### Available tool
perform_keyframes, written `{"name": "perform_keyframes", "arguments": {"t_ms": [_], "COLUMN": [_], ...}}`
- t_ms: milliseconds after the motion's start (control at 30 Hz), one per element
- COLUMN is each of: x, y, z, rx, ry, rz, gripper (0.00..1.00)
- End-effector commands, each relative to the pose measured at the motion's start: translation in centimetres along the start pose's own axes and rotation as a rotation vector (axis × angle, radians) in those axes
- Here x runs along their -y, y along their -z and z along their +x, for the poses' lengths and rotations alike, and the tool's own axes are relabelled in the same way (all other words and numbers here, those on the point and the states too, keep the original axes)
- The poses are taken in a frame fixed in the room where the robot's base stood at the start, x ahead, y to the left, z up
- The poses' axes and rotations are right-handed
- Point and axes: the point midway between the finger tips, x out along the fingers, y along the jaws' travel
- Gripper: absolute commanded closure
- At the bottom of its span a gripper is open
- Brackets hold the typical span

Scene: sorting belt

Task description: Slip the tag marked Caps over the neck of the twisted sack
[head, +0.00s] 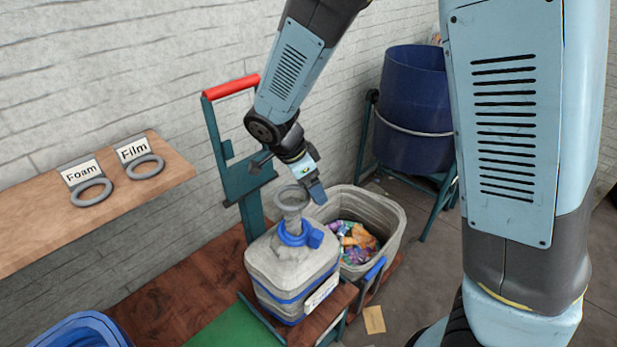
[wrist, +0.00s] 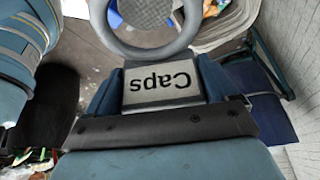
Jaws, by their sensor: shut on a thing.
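My gripper (head: 317,191) is shut on the Caps tag (wrist: 160,82), holding its label between the fingers. The tag's grey ring (wrist: 146,50) sticks out ahead of the fingers in the wrist view, with a grey woven surface and a bit of blue showing through it. In the head view the grey sack (head: 285,262) stands upright below my gripper, with a twisted neck and a blue tie (head: 300,236). The ring shows at the top of the neck in the head view; I cannot tell whether it is around the neck or just above it.
Tags marked Foam (head: 90,190) and Film (head: 145,165) lie on a wooden shelf (head: 60,228) at left. A grey tub (head: 388,240) of colourful wrappers stands close behind the sack. A red-handled teal frame (head: 230,140) stands beside it; a blue drum (head: 412,120) is further back.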

Motion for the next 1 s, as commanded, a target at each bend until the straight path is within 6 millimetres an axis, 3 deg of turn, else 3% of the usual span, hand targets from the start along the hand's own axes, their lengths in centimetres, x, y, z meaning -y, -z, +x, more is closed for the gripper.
{"name": "perform_keyframes", "arguments": {"t_ms": [1000], "x": [0.0], "y": [-2.2], "z": [5.3], "rx": [0.000], "ry": [0.000], "rz": [-0.001], "gripper": [0.43]}}
